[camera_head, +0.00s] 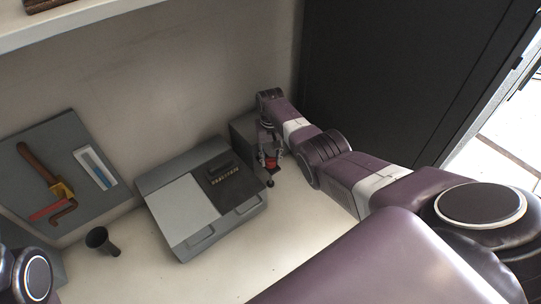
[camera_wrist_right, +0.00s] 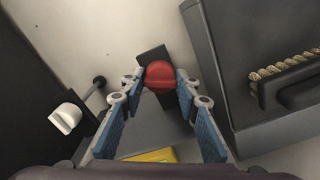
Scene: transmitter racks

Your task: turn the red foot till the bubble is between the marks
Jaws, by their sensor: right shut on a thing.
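The red foot (camera_head: 270,163) is a small red knob low at the right end of the bench. In the right wrist view the red foot (camera_wrist_right: 159,74) shows as a rounded red cap on a dark piece. My right gripper (camera_head: 271,155) comes down on it from above. In the wrist view the blue-padded fingers of my right gripper (camera_wrist_right: 158,88) are on either side of the cap, shut on it. A yellow piece (camera_wrist_right: 150,156) shows at the bottom of the wrist view, partly hidden. I cannot make out the bubble or its marks. My left gripper is out of view.
A grey case (camera_head: 185,212) with a dark panel stands left of the right gripper. A black cup (camera_head: 100,241) is further left. A grey tool board (camera_head: 88,135) leans at the wall. A black cabinet (camera_head: 400,80) stands at right. The bench front is clear.

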